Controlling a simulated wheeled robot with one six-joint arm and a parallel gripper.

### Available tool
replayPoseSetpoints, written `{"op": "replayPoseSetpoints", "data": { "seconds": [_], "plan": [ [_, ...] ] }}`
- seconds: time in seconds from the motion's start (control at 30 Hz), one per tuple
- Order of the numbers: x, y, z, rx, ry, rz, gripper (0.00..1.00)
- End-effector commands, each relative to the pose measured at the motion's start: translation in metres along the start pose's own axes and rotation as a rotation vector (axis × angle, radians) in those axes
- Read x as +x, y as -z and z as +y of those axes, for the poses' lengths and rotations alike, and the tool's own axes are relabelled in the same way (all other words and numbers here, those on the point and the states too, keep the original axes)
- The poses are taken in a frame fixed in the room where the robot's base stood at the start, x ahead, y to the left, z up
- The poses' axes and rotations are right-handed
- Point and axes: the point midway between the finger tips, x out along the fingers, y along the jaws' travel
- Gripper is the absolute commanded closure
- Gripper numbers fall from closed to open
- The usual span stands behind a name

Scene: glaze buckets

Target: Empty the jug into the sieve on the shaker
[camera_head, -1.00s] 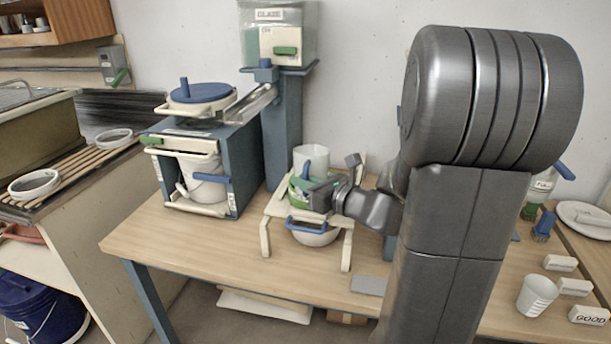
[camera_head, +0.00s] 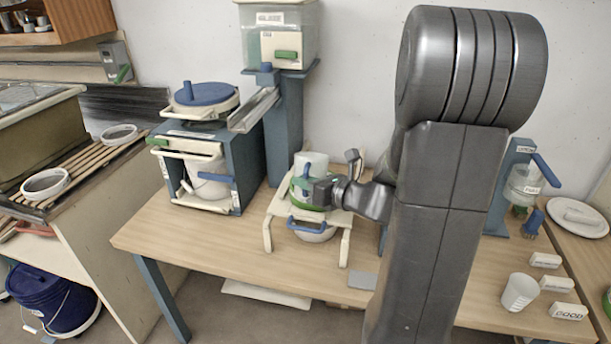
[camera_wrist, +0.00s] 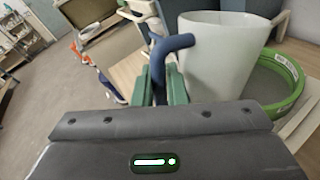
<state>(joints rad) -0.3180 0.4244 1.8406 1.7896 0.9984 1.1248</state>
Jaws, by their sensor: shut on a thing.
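The white jug (camera_head: 311,164) has a blue handle (camera_head: 306,176) and looks about upright at the sieve. It also shows in the wrist view (camera_wrist: 222,55), its inside not visible. My gripper (camera_head: 322,192) is shut on the handle, with green fingers on either side of it in the wrist view (camera_wrist: 164,88). The green-rimmed sieve (camera_wrist: 284,72) lies behind and right of the jug there, partly hidden by it. The sieve sits on the shaker, a cream frame (camera_head: 345,222) on the bench. A white bowl with a blue handle (camera_head: 313,232) is under the frame.
A blue cabinet (camera_head: 250,165) with a bucket (camera_head: 208,180) inside stands left of the shaker. A blue column (camera_head: 286,130) carries a glaze tank (camera_head: 305,45) behind. A white cup (camera_head: 519,292) and labelled blocks (camera_head: 556,284) lie at right. The bench front left is clear.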

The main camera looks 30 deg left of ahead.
Motion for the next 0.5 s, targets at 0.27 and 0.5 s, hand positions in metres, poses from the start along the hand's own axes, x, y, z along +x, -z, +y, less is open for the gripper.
{"op": "replayPoseSetpoints", "data": {
  "seconds": [0.27,0.5],
  "plan": [
    [-0.0011,-0.0092,0.0017,0.055,-0.003,0.035,1.00],
    [-0.0005,-0.0097,0.0008,0.109,-0.006,0.072,1.00]
  ]
}}
